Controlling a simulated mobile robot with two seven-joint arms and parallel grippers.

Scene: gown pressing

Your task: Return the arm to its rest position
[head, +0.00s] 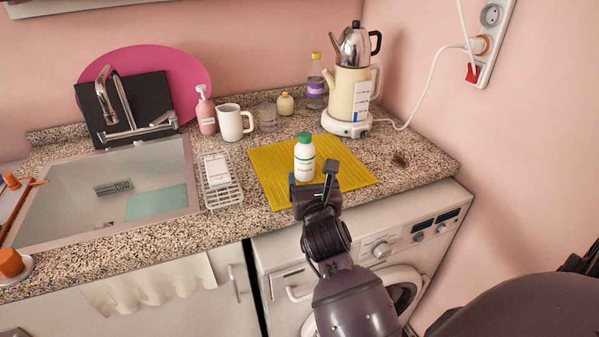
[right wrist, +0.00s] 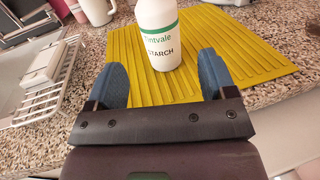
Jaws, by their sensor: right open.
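My right gripper (head: 315,188) reaches in from the lower right over the front edge of the counter. In the right wrist view its two blue fingers (right wrist: 165,82) stand wide apart with nothing between their tips. A white starch bottle with a green cap (head: 304,158) stands upright on the yellow mat (head: 265,170), just beyond the fingers. The bottle also shows in the right wrist view (right wrist: 158,40), its top cut off by the frame. My left gripper is not in view.
A sink (head: 60,200) and a white wire rack (head: 222,192) lie left of the mat. A washing machine (head: 420,235) is below the counter.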

